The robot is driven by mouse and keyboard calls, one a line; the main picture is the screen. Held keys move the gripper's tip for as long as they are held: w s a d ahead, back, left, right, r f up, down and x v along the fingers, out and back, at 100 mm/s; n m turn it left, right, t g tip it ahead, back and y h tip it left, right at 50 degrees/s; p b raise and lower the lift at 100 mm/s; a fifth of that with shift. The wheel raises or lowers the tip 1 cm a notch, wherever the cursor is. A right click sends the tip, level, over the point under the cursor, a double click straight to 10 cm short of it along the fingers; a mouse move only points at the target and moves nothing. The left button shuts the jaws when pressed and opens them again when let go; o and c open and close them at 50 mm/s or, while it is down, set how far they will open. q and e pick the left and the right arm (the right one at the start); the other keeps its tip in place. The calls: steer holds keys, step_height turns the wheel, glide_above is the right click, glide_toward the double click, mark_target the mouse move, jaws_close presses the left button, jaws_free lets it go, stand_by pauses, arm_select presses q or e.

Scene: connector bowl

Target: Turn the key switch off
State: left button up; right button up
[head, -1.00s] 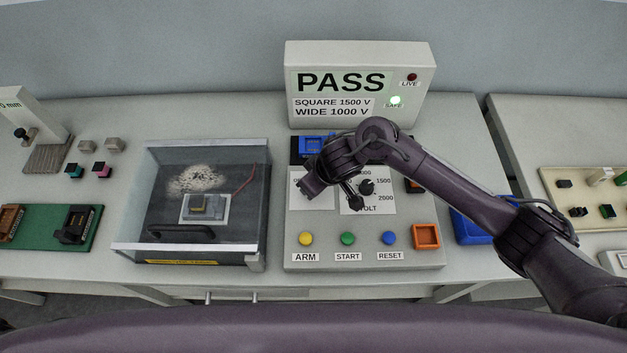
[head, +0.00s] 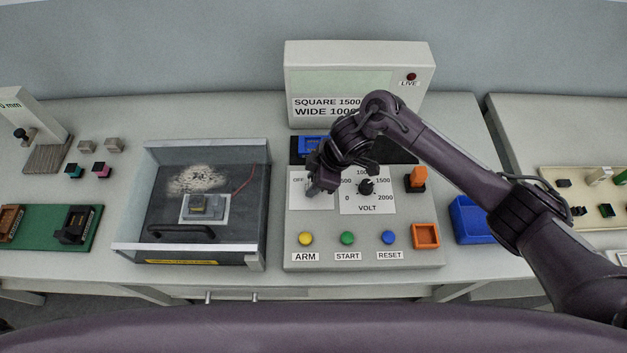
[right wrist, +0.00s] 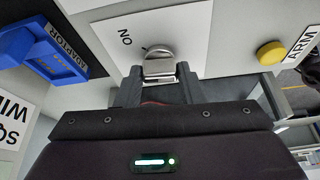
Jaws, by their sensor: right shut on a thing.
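The key switch sits on a white plate (head: 300,203) at the left of the test panel, and the plate's OFF label shows in the head view. My right gripper (head: 318,188) is over the plate and hides the key in the head view. In the right wrist view the silver key (right wrist: 158,62) is between the fingertips of my right gripper (right wrist: 160,80), which is shut on it. The ON label (right wrist: 125,37) shows beside it. The display (head: 345,84) has a blank upper screen, and the LIVE lamp (head: 411,76) looks dark red. My left gripper is out of view.
The VOLT knob (head: 366,187) is just right of my gripper. ARM (head: 305,238), START (head: 347,238) and RESET (head: 389,237) buttons line the panel front. A clear-lidded test box (head: 135,248) stands left, and a blue bin (head: 470,222) right.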

steer(key=n+b, duration=0.1)
steer(key=n, duration=0.1)
steer(key=n+g+b, duration=0.1)
steer(key=shift+w+f+n, duration=0.1)
steer(key=shift+w+n, duration=0.1)
steer(key=shift+n, duration=0.2)
steer(key=shift+n+g+b, duration=0.5)
steer(key=shift+n, duration=0.4)
steer(key=shift+w+n+g+h, duration=0.1)
steer(key=shift+n+g+h, duration=0.3)
steer(key=shift+n, duration=0.7)
steer(key=shift+n+g, duration=0.3)
steer(key=shift+n, duration=0.7)
steer(key=shift+h, duration=0.3)
steer(key=o, duration=1)
